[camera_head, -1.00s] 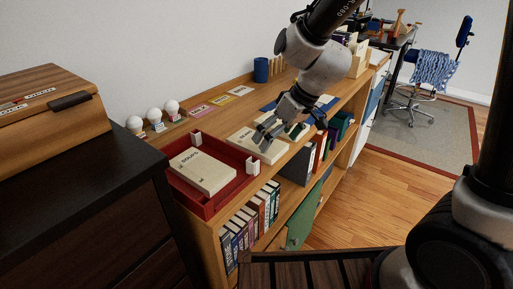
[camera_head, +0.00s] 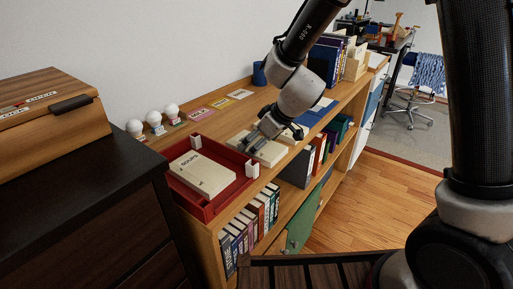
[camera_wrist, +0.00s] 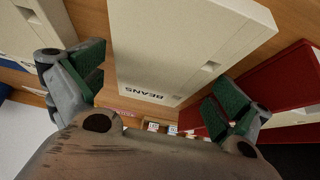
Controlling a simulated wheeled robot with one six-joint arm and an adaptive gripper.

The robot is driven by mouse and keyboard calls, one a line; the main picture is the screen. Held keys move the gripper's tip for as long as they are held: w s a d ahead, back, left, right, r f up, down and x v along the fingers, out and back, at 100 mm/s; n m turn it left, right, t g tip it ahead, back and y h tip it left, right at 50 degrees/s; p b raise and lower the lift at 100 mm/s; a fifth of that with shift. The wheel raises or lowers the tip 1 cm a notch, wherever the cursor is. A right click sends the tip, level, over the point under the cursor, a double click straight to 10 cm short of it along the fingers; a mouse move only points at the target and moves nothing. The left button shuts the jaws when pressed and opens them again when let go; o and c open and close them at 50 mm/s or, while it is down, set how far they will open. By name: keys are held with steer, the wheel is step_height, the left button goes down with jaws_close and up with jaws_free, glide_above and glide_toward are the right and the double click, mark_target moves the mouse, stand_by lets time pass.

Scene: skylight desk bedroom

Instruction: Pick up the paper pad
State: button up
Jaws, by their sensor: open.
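A cream block labelled BEANS (camera_head: 270,156), which looks like a paper pad, lies on the wooden shelf top beside the red tray. In the wrist view the block (camera_wrist: 180,45) shows large between my fingers, its label upside down. My gripper (camera_head: 256,143) is over the block in the head view and hides part of it. Its two green-padded fingers stand wide apart in the wrist view (camera_wrist: 155,92), one on each side of the block. I cannot tell whether they touch it. A similar cream block labelled SOUPS (camera_head: 200,174) lies in the red tray.
The red tray (camera_head: 206,211) with white corner pieces is close on the left. Another cream block (camera_wrist: 25,38) lies on the other side. Bulbs (camera_head: 153,118) and small cards (camera_head: 220,103) line the wall. Books (camera_head: 250,222) fill the shelves below.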

steer(key=c, duration=1)
steer(key=shift+c, duration=0.3)
steer(key=shift+r, duration=0.1)
